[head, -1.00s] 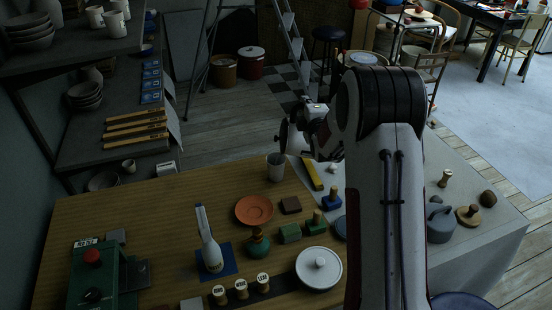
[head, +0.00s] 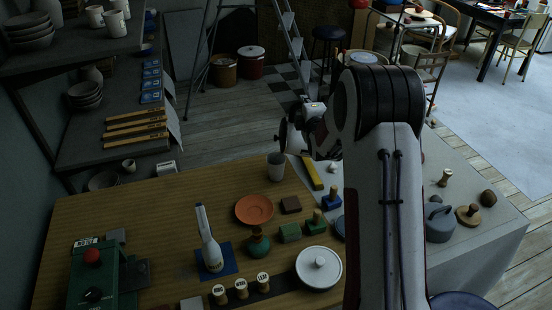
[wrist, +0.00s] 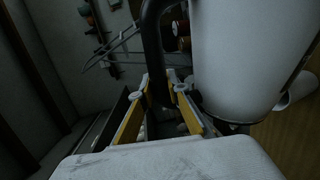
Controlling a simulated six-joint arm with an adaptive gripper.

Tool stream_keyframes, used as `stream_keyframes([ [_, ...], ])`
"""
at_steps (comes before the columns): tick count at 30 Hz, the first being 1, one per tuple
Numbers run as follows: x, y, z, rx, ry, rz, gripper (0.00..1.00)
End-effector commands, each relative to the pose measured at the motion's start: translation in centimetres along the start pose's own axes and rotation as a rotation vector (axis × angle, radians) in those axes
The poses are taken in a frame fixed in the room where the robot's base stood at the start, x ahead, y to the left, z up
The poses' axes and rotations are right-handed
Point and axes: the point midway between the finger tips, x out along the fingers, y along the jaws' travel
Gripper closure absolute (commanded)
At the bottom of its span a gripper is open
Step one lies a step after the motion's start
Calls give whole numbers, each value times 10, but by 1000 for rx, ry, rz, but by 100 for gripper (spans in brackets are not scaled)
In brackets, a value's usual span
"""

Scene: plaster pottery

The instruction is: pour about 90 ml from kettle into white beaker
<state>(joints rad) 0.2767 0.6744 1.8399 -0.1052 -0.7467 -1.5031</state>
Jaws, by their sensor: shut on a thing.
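In the wrist view, my gripper (wrist: 160,98) has its yellow-sided fingers closed on the dark handle (wrist: 153,50) of the kettle. The kettle's white body (wrist: 250,55) fills the upper right and looks tilted. In the head view, my arm hides the fingers, and I cannot make out the kettle there. A small white shape beside the kettle in the wrist view cannot be told for sure.
A grey lidded pot (head: 440,224) stands on the pale table at right.

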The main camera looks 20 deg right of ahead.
Motion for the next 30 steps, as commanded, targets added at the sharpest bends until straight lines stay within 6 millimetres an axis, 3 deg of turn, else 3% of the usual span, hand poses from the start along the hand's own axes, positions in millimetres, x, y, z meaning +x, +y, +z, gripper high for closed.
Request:
stream_keyframes([
  [30,0,8,-8,-40,-7,9,100],
])
